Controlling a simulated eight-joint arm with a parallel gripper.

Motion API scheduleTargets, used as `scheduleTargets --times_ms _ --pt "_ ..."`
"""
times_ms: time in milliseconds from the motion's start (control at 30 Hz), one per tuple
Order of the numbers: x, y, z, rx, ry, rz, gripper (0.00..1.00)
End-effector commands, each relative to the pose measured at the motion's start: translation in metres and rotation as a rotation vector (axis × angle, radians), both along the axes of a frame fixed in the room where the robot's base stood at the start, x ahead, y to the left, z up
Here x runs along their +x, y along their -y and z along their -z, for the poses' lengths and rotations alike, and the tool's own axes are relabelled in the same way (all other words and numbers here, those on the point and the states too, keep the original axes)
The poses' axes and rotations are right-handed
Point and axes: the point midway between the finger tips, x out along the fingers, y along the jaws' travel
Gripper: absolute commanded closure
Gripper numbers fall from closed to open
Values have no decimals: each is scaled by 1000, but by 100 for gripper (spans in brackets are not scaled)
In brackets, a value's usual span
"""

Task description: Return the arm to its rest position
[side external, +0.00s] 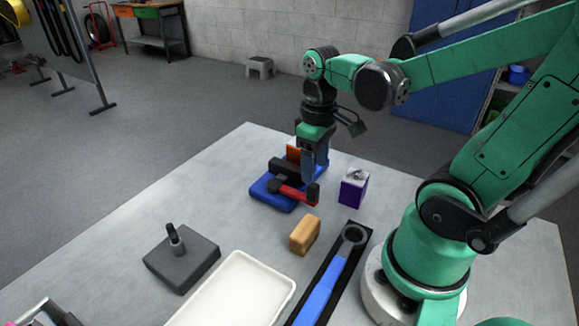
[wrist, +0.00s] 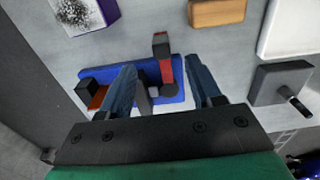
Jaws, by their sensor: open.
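My gripper (side external: 307,180) hangs pointing down at the far part of the table, over the blue base (side external: 263,195). Its jaws are open. In the wrist view, my two fingers (wrist: 160,66) show apart, with a black-and-red part (wrist: 166,68) of the fixture seen between them. That red arm (side external: 295,193) with a dark end lies across the blue base in the side view. My fingers hide some of the base, and I cannot tell how far above it they are. Nothing shows held in my gripper.
A purple box (side external: 354,188), a wooden block (side external: 304,235) and a blue-handled wrench (side external: 325,285) in a black tray lie near my base. A white tray (side external: 235,295) and a dark block with a post (side external: 182,258) stand nearer the camera.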

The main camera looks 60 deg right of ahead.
Motion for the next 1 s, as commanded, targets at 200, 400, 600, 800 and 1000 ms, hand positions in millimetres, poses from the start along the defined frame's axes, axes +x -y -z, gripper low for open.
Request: scheduleTargets --times_ms 200,400,600,800,1000 --pt "0 0 -1 0 0 0 42" --pt "6 -7 -3 -17 55 -3 42" --pt "34 -43 -20 -46 368 -3 42" --pt "50 -71 -38 -1 594 10 42" --pt "52 -74 -40 9 624 16 42"
